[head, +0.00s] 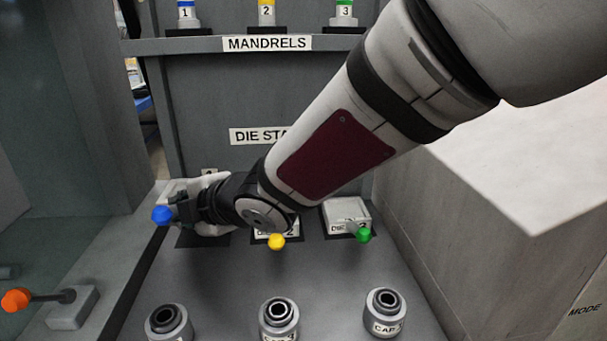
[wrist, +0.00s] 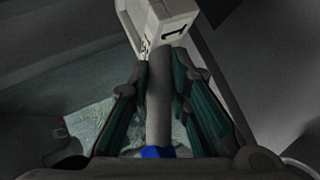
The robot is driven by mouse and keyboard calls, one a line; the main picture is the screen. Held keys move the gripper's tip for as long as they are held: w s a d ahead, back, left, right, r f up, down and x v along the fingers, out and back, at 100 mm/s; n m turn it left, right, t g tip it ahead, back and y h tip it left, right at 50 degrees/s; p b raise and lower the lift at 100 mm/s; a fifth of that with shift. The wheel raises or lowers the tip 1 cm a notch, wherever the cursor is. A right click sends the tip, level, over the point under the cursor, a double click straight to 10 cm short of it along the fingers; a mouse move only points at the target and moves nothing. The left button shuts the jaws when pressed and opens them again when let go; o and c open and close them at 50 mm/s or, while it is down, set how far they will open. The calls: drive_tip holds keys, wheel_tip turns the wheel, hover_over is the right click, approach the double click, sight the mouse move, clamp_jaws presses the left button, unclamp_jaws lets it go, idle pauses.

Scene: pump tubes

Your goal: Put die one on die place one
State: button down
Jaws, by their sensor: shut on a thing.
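Die one (wrist: 165,24), a white block marked 1, is at the top of the wrist view. Its grey handle (wrist: 158,95) runs down between my fingers to a blue knob (wrist: 157,152). My gripper (wrist: 158,72) is shut on this handle. In the head view my gripper (head: 185,205) is at the left of the die station, with the blue knob (head: 162,214) sticking out to its left. Die one is mostly hidden there behind my gripper. A dark pad (head: 205,240) shows below it, seemingly die place one. I cannot tell whether die one touches the pad.
Die three (head: 345,213), with a green knob, sits to the right. Die two's yellow knob (head: 277,241) shows below my arm, which hides most of that die. Several caps, such as the middle one (head: 279,317), stand in front. Mandrels (head: 266,14) stand on the shelf above.

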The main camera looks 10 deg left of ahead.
sight(204, 252)
drive_tip(key=w, duration=0.1)
drive_tip(key=w+r, duration=0.1)
drive_tip(key=w, duration=0.1)
drive_tip(key=shift+w, duration=0.15)
drive_tip(key=f, duration=0.1)
drive_tip(key=f+b, duration=0.1)
drive_tip(key=f, duration=0.1)
drive_tip(key=shift+w+f+b, duration=0.25)
drive_tip(key=shift+f+b, duration=0.05)
drive_tip(key=shift+f, duration=0.05)
drive_tip(key=shift+f+b, duration=0.95)
drive_tip(key=shift+f, duration=2.1)
drive_tip(key=c, duration=1.9)
unclamp_jaws()
drive_tip(key=shift+s+f, duration=0.1)
drive_tip(key=shift+f, duration=0.15)
drive_tip(key=shift+o, duration=0.6)
drive_tip(key=shift+r, duration=0.15)
